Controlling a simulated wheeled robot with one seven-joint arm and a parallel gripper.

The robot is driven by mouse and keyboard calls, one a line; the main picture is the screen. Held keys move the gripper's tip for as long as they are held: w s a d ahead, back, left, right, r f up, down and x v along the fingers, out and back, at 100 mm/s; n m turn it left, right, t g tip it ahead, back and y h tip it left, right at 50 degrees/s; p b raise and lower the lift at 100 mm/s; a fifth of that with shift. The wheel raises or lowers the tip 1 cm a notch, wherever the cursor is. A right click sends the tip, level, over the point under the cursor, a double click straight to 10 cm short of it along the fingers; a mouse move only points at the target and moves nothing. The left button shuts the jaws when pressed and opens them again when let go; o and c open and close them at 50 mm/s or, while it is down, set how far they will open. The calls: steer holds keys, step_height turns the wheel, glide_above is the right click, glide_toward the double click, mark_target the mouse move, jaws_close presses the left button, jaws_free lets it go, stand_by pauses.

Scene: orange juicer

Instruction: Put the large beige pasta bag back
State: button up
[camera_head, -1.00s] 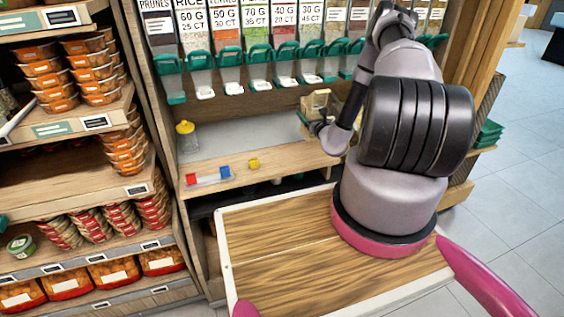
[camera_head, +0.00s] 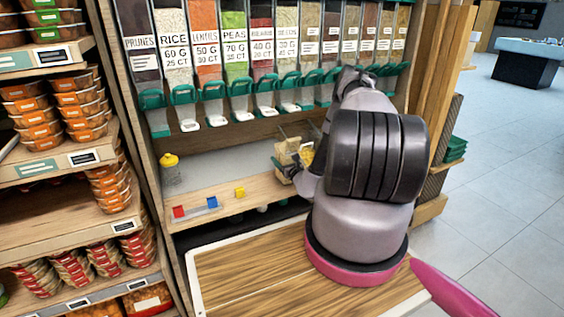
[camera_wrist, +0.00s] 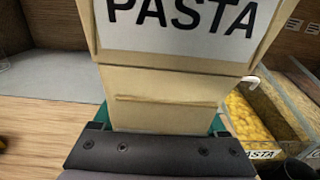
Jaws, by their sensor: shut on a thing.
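The large beige pasta bag (camera_wrist: 165,85) fills the middle of the wrist view. Its white label (camera_wrist: 190,25) reads PASTA, and its top is out of frame. My gripper (camera_wrist: 160,120) is shut on the bag, with green fingertips at both sides of its lower part. In the head view, the bag (camera_head: 288,150) is small and upright, held by my gripper (camera_head: 290,166) over the right part of the counter. I cannot tell whether its base touches the counter.
A clear bin of yellow pasta (camera_wrist: 255,125) stands just right of the bag. Dispensers (camera_head: 240,95) hang above the counter (camera_head: 215,160). A yellow-lidded jar (camera_head: 170,170) and small coloured blocks (camera_head: 195,208) stand left.

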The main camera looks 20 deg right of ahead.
mark_target(285, 163)
steer(key=shift+f, duration=0.35)
steer(key=shift+f, duration=0.2)
steer(key=o, duration=1.6)
steer(key=shift+c, duration=0.2)
steer(key=shift+r, duration=0.1)
steer(key=shift+s+r, duration=0.1)
steer(key=s, duration=1.1)
steer(key=shift+s+d, duration=0.25)
steer(key=shift+s, duration=0.15)
